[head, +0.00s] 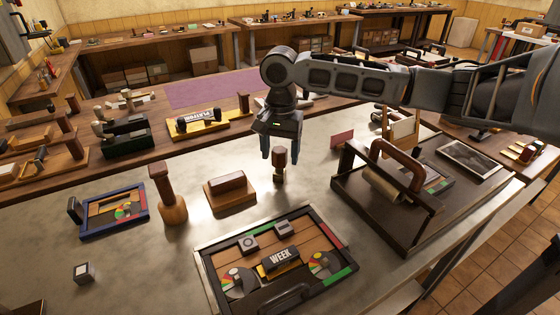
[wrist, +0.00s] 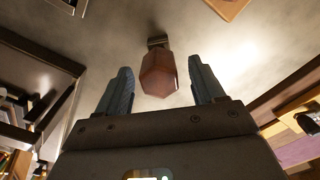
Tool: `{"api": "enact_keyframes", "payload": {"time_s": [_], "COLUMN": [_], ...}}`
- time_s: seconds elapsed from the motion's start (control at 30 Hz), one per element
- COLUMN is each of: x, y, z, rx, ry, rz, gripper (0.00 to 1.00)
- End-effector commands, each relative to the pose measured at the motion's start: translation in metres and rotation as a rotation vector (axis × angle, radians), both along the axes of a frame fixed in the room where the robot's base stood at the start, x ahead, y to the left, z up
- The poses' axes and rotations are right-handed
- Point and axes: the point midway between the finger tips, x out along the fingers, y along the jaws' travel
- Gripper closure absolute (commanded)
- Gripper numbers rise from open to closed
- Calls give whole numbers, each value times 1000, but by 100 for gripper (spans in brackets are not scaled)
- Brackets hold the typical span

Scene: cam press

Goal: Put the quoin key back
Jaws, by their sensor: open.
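What looks like the quoin key (head: 279,158), a short reddish-brown wooden handle over a small dark metal end, stands upright on the grey worktop behind the framed form. It also shows in the wrist view (wrist: 159,74), with its metal end at the top of the picture. My gripper (head: 281,152) points down over it, open. In the wrist view, my two blue-grey fingers (wrist: 160,82) are on either side of the handle, with a gap at each side. I cannot tell how deep the fingertips reach along it.
The framed form (head: 340,262) with a WEEK block (head: 281,259) lies at the front. A wooden block (head: 230,192) and a turned wooden mallet (head: 170,198) stand to the left. A press with a roller (head: 384,184) stands at right. Bare worktop surrounds the key.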

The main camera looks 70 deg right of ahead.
Motion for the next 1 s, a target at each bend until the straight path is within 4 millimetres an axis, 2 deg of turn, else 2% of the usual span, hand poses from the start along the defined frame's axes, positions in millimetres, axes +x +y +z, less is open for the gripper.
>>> {"api": "enact_keyframes", "payload": {"time_s": [0.2, 0.43, 0.6, 1.0], "x": [1, 1, 0, 0], "y": [1, 0, 0, 0], "z": [46, 80, 89, 90], "rx": [0, 0, 0, 0], "ry": [-3, -2, -1, 0], "rz": [3, 1, 1, 0], "gripper": [32, 32, 32, 32]}}
